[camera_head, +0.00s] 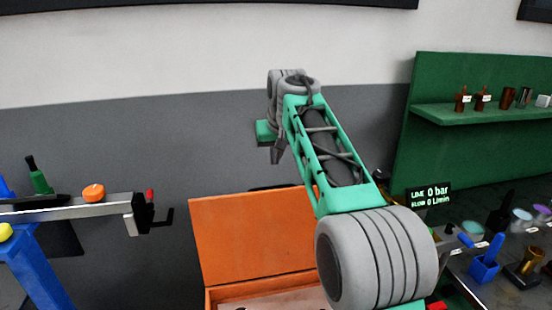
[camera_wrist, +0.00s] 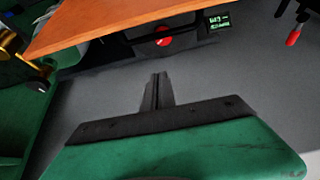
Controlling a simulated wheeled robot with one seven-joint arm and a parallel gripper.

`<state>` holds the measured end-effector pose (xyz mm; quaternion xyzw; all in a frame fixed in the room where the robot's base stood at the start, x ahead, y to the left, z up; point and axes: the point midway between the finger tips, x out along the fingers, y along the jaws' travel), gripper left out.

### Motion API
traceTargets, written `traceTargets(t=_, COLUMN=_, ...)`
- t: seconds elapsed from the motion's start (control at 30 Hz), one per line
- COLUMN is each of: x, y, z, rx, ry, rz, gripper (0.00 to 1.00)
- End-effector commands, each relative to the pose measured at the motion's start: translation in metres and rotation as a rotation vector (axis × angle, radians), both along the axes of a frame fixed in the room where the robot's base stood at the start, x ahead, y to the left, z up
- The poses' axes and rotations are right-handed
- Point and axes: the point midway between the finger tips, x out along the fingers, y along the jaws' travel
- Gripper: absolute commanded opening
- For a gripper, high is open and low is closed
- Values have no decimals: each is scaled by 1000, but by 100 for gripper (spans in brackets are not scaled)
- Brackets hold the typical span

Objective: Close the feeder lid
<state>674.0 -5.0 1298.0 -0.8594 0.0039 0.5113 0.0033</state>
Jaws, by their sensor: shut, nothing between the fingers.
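The feeder lid (camera_head: 252,235) is an orange panel standing raised, leaning back from the orange feeder box (camera_head: 265,286) at the bottom of the head view. My gripper (camera_head: 276,156) is beyond and above the lid's top edge, fingers pointing down, apart from it. In the wrist view an orange panel, apparently the lid (camera_wrist: 125,30), crosses the top. The fingers (camera_wrist: 158,76) there are shut, empty and below its edge, with a gap between. My arm hides the lid's right side and part of the box.
A rail (camera_head: 70,206) with an orange piece (camera_head: 93,193) stands at left. A green shelf (camera_head: 480,113) with small parts is at right, above a bench with a blue holder (camera_head: 486,266). A readout (camera_head: 428,196) stands beside my arm. A red knob (camera_wrist: 163,40) shows below the panel.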

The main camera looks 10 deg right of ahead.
Motion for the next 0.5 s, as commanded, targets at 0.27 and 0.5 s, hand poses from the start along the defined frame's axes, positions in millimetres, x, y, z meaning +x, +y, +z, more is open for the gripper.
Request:
traceTargets(t=0.27, x=29, y=0, z=-52, rx=0, ry=4, rz=0, gripper=0)
traceTargets(t=0.5, x=0, y=0, z=-61, rx=0, ry=-2, rz=0, gripper=0)
